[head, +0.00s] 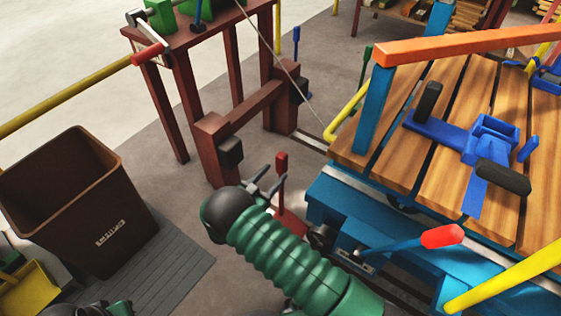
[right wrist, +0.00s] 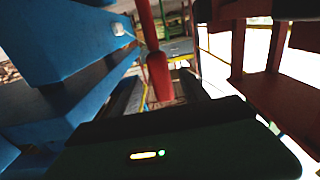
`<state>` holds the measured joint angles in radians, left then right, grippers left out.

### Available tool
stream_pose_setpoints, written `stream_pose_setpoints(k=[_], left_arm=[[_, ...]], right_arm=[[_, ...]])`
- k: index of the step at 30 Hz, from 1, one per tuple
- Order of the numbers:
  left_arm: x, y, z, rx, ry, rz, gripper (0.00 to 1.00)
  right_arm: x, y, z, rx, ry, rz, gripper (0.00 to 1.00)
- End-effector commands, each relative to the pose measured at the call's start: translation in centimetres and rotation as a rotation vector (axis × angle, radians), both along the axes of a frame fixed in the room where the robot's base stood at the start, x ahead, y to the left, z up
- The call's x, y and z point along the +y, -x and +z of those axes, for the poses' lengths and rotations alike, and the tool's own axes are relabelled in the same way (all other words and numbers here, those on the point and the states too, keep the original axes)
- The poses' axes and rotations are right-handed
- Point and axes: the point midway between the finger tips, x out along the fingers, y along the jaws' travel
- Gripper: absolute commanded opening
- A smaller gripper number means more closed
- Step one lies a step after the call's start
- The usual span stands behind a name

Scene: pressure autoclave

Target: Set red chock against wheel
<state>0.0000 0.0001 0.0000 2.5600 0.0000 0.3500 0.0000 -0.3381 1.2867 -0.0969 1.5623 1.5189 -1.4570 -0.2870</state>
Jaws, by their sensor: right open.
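The red chock (head: 290,224) is on the floor beside the blue cart, with its upright red handle (head: 282,163) standing up. Its base is partly hidden behind my green right arm. A dark cart wheel (head: 322,238) shows under the cart edge, close to the chock; whether they touch is hidden. My right gripper (head: 267,184) is open, its fingers just left of the handle and apart from it in the head view. In the right wrist view the red handle (right wrist: 160,76) shows beyond the dark gripper body. My left gripper does not show clearly.
The blue cart with a wooden deck (head: 385,165) and a red-tipped lever (head: 440,237) stands at right. A dark red frame (head: 212,150) stands behind the chock. A brown bin (head: 75,200) is at left. Bare floor lies between bin and frame.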

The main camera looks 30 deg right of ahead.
Motion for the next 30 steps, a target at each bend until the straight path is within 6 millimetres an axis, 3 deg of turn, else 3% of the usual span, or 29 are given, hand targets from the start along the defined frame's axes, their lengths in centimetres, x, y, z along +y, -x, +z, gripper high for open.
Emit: stream_pose_setpoints(k=[1,3,10,14,17,19,20,22,23,24,27,30], left_arm=[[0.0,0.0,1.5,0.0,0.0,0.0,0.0],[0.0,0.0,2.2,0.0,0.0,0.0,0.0],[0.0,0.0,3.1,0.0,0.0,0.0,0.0],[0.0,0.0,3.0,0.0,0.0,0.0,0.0],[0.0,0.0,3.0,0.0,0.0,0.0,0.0],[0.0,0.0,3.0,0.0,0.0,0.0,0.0],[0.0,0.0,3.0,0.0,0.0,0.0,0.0],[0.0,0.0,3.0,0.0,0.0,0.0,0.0],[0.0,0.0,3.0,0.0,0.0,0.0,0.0],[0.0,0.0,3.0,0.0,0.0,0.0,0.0],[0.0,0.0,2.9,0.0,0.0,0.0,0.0],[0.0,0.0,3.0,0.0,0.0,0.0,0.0]], right_arm=[[1.3,0.5,0.7,0.003,-0.001,0.003,0.53],[2.9,1.2,0.6,0.002,-0.001,0.002,0.53],[5.6,2.0,0.3,-0.002,-0.012,0.01,0.53],[6.2,-2.2,2.0,0.005,-0.155,0.163,0.53],[8.1,-6.4,4.8,0.068,-0.362,0.413,0.53],[10.4,-6.9,6.8,0.171,-0.503,0.604,0.53],[11.4,-6.2,7.5,0.228,-0.555,0.679,0.53],[13.3,-2.8,9.0,0.392,-0.656,0.832,0.53],[13.9,-0.6,9.4,0.475,-0.69,0.885,0.53],[14.3,2.9,9.7,0.591,-0.728,0.94,0.53],[13.6,12.2,9.9,0.875,-0.775,1.005,0.53],[12.2,18.7,9.8,1.069,-0.784,1.001,0.53]])
